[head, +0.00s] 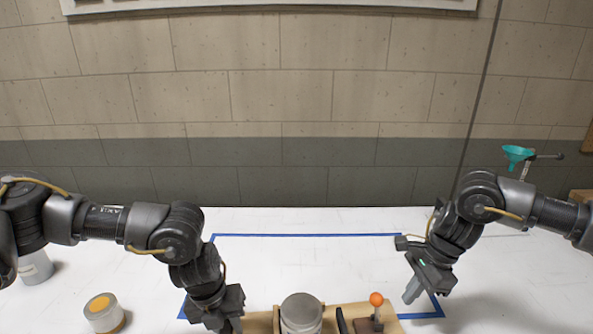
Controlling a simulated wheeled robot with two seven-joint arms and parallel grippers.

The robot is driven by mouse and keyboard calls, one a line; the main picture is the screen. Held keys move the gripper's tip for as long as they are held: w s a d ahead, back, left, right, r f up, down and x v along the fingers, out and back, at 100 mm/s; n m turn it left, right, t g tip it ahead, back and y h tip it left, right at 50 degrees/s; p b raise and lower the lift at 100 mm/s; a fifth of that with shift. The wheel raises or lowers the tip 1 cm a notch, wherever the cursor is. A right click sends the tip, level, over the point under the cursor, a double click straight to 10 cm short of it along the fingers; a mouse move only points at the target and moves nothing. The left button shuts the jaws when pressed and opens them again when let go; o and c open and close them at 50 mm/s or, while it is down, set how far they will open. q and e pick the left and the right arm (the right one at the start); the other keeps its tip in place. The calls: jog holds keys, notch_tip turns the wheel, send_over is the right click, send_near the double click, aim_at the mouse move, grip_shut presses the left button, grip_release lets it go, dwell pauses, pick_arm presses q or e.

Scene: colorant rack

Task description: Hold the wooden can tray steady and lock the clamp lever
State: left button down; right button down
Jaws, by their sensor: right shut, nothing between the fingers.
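The wooden can tray (260,322) lies at the bottom edge of the head view, its near part cut off. A grey-lidded can (301,312) stands in it. The clamp lever (376,300) has an orange ball knob and rises from a dark brown block on the tray's right part. My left gripper (231,324) points down at the tray's left end; its fingertips are cut off, so I cannot tell if it touches or grips the tray. My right gripper (411,295) is shut and empty, right of the orange knob and apart from it.
Blue tape (310,235) outlines an area on the white table. A can with an orange top (103,312) stands at the left, a grey container (35,267) behind it. A teal funnel (516,155) is on a stand at the back right. The table behind the tray is clear.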

jog(key=c, duration=2.1)
grip_release()
jog(key=o, duration=0.4)
jog(key=v, duration=1.2)
jog(key=o, duration=0.5)
jog(key=shift+d, duration=0.1)
jog(key=shift+o, duration=0.4)
jog(key=shift+r, duration=0.15)
jog(key=a+m+h, duration=0.3)
jog(key=a+m, duration=0.8)
jog(key=shift+s+a+f, duration=0.2)
jog(key=shift+s+f, duration=0.1)
jog(key=shift+s, duration=0.15)
